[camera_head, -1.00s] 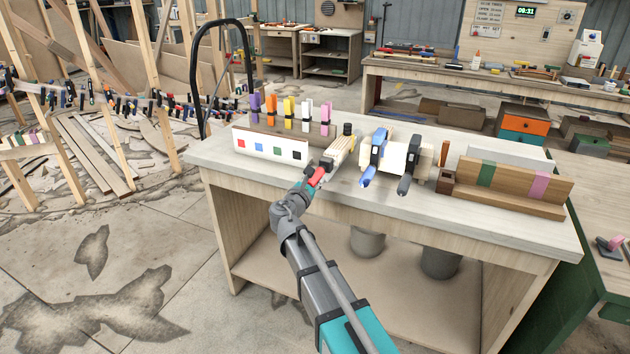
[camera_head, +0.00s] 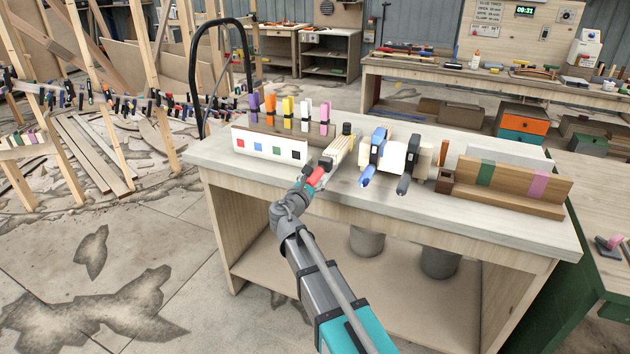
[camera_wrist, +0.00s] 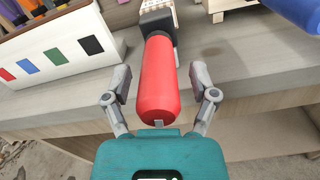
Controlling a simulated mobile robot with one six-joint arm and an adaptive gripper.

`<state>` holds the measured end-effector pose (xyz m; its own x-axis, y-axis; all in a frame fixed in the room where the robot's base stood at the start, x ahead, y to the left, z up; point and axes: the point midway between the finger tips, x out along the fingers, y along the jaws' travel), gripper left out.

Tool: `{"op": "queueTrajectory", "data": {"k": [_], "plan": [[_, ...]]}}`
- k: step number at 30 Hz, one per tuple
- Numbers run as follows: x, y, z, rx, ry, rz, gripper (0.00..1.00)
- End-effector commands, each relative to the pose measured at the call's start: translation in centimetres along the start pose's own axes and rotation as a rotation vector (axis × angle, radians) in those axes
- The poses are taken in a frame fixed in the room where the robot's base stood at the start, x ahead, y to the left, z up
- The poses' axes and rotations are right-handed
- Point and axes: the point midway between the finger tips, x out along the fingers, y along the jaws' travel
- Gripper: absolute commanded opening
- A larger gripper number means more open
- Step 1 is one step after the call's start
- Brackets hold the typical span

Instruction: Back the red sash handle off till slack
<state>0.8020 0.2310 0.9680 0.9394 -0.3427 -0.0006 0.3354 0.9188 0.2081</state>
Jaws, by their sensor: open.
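The red sash handle (camera_wrist: 158,82) fills the middle of the wrist view, running from a dark clamp head (camera_wrist: 157,22) toward my gripper. My gripper (camera_wrist: 158,85) is open, with one finger on each side of the handle and a visible gap on both sides. In the head view the red handle (camera_head: 316,177) sticks out over the bench's front edge, in line with my arm. Behind it the sash clamp (camera_head: 337,152) lies along a pale wooden piece on the bench top. The handle's far end meets the dark clamp head.
A white box with colour squares (camera_head: 268,146) and upright coloured clamps stands left of the handle. A blue-handled clamp (camera_head: 377,150) and a dark-handled clamp (camera_head: 411,165) stand to the right. A wooden rack (camera_head: 510,188) sits further right. The bench front edge lies beneath the handle.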

Motion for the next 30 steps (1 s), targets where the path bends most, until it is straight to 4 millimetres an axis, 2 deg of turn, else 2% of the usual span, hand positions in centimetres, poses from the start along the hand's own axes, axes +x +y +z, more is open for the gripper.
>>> {"op": "queueTrajectory", "data": {"k": [8, 14, 30], "plan": [[-0.4, 0.0, 0.0, 0.000, 0.000, 0.002, 0.75], [-2.1, 0.0, 0.0, 0.000, 0.000, 0.003, 0.75], [-10.2, -0.1, 0.0, 0.000, 0.001, 0.001, 0.75]]}}
